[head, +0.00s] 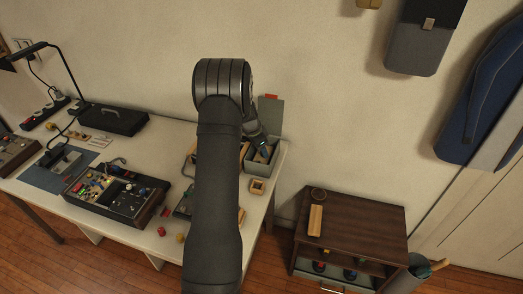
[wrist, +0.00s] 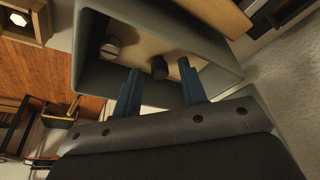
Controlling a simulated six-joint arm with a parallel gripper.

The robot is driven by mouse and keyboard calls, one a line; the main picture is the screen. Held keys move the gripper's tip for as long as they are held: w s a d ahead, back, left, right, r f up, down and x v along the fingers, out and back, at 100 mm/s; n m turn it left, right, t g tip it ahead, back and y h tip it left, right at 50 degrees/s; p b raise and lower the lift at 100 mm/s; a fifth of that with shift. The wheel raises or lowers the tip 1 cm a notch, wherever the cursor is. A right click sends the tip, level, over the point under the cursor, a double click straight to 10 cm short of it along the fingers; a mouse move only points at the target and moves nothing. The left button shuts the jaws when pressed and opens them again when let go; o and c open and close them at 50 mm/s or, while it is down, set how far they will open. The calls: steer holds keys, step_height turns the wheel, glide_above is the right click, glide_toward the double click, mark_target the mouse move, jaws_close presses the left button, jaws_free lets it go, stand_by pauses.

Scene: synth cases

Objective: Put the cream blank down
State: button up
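My gripper (wrist: 159,66) reaches into an open grey-green box (wrist: 225,72), with its two blue fingers spread apart and nothing held between them. Inside the box, a small round piece with a pale top (wrist: 111,46) stands left of the fingers. A small dark round piece (wrist: 159,68) shows just beyond the gap between the fingertips. I cannot tell whether either piece is the cream blank. In the head view the box (head: 258,169) stands at the table's right end, and my arm hides part of the area around it.
A small square wooden piece (head: 257,187) lies in front of the box. A brown cabinet (head: 360,232) stands to the right. Bare tabletop (head: 160,150) shows left of my arm.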

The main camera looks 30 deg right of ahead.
steer(key=v, duration=1.1)
steer(key=shift+r, duration=0.35)
steer(key=shift+a, duration=0.1)
steer(key=x, duration=1.2)
steer(key=shift+f, duration=0.35)
step_height(320, 180, up, 3)
steer(key=shift+r, duration=0.7)
